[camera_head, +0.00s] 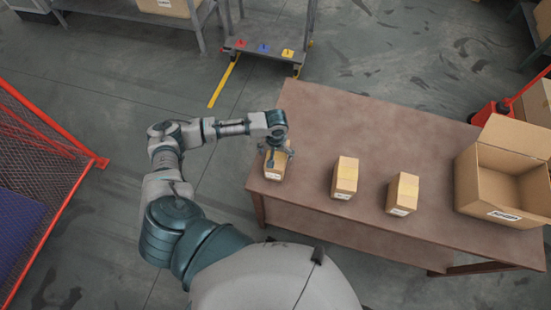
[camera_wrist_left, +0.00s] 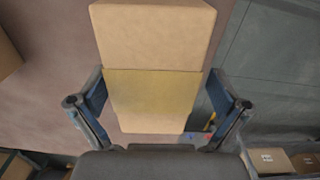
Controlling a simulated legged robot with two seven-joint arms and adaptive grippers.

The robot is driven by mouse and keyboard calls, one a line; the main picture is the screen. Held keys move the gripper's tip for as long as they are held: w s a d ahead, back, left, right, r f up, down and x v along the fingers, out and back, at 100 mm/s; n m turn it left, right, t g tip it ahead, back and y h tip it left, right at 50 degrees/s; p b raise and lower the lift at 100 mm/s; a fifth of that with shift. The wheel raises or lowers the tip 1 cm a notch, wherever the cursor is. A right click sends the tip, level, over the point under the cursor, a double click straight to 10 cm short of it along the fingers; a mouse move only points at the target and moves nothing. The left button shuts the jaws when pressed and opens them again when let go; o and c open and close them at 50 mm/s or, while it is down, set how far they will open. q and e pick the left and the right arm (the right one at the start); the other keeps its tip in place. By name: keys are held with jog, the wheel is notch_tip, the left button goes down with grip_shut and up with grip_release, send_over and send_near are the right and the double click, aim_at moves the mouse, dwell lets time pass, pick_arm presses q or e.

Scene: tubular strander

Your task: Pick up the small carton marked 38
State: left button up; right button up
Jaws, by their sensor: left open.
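Three small tan cartons stand apart on the brown table (camera_head: 375,118). The left carton (camera_head: 275,170), the middle carton (camera_head: 345,177) and the right carton (camera_head: 402,194) each have a white label low on the front. The marks are too small to read, so I cannot tell which is 38. My left gripper (camera_head: 277,152) is over the left carton and covers part of its top. In the left wrist view that carton (camera_wrist_left: 152,35), with a yellowish tape band, lies between the open fingers of my left gripper (camera_wrist_left: 158,88). Contact cannot be told. My right gripper is out of view.
A large open box (camera_head: 484,185) stands at the table's right end. A cart (camera_head: 265,52) with small coloured items stands behind the table. A red-framed mesh fence (camera_head: 50,140) is at the left. The table behind the cartons is clear.

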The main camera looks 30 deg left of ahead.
pick_arm(q)
jog(key=shift+d+f, duration=0.2)
jog(key=shift+f, duration=0.3)
jog(key=shift+d, duration=0.3)
jog(key=c, duration=0.8)
jog(key=shift+a+f, duration=0.1)
jog(key=shift+a, duration=0.2)
jog(key=c, duration=0.9)
jog(key=shift+c, duration=0.2)
